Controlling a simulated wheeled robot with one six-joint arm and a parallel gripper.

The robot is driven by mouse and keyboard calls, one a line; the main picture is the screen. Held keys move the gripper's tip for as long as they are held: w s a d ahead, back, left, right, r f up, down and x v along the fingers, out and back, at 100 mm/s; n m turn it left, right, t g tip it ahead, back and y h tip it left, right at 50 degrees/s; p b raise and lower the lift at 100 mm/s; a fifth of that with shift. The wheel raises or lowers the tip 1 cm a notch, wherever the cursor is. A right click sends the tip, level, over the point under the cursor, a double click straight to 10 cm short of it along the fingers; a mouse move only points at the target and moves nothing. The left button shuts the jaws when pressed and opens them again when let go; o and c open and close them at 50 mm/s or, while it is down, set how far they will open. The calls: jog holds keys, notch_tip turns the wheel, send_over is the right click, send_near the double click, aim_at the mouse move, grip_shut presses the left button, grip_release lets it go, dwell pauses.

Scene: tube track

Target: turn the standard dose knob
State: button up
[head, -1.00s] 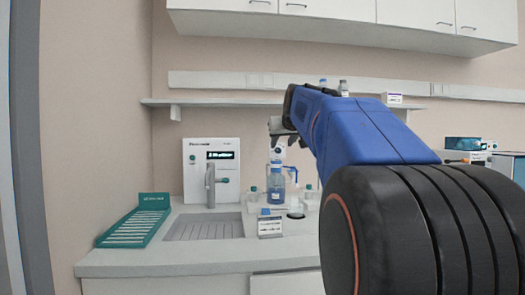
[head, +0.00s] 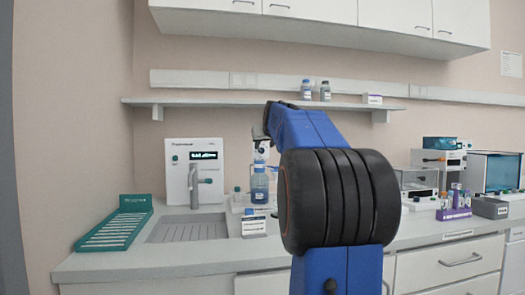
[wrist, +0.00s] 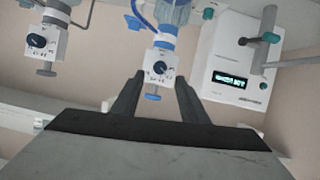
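In the wrist view, which looks upside down, a white dispenser head (wrist: 165,55) sits on a blue-collared bottle. Its dark round dose knob (wrist: 160,68) appears between the fingertips of my gripper (wrist: 158,78). The fingers are apart and hold nothing; contact with the knob is not visible. A second dispenser with a dark knob (wrist: 38,41) is at the upper left. I cannot read which dispenser is the standard one. In the head view, the blue bottle (head: 259,186) stands on the counter with its white dispenser head (head: 261,146) above. My arm hides most of the gripper there.
A white machine with a display (head: 194,170) and tap stands left of the bottle, also in the wrist view (wrist: 235,60). A teal rack (head: 115,230) and grey drain tray (head: 188,228) lie on the left counter. A small label stand (head: 254,223) is in front. Purple tube rack (head: 454,212) stands right.

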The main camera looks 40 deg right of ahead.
aim_at(262, 151)
jog(key=shift+x, duration=3.2)
jog(key=shift+c, duration=0.6)
grip_shut()
